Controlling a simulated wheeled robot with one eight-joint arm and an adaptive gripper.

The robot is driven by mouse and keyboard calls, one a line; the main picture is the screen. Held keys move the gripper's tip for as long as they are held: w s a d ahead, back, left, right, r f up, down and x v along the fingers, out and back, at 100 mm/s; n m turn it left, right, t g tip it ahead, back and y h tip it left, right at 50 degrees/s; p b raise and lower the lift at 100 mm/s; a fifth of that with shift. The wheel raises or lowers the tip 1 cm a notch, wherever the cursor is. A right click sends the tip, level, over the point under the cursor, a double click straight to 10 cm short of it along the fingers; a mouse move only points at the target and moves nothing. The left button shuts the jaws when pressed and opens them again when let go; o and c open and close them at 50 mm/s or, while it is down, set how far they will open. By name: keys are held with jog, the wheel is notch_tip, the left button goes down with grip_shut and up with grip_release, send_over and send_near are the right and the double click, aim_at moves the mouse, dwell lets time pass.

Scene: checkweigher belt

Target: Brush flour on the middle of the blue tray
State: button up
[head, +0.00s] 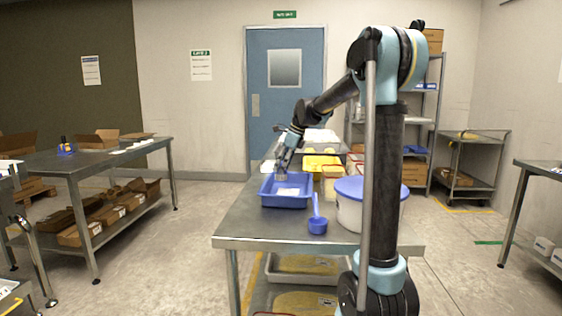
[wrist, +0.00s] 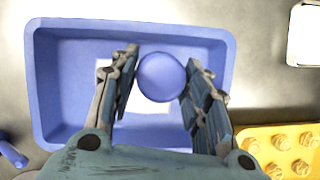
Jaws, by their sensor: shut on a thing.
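The blue tray (head: 264,196) lies on the metal table, and the wrist view looks down into it (wrist: 50,85). A pale white patch (head: 289,191) lies on its floor near the middle; the wrist view also shows it (wrist: 145,106), partly hidden by my fingers. My gripper (head: 284,168) is over the tray, pointing down. In the wrist view its fingers (wrist: 162,85) are on either side of a round blue knob (wrist: 162,77), which looks like the top of the brush. A short greyish brush end (head: 281,177) shows below the fingers. Whether it touches the tray floor is unclear.
A blue scoop (head: 318,224) lies in front of the tray, and a white bucket with a blue lid (head: 350,211) stands right of it. A yellow tray with several round pieces (wrist: 244,133) is close beside the blue tray. The table's front left (head: 250,228) is clear.

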jog(key=shift+r, duration=1.45)
jog(key=shift+w+d, duration=0.1)
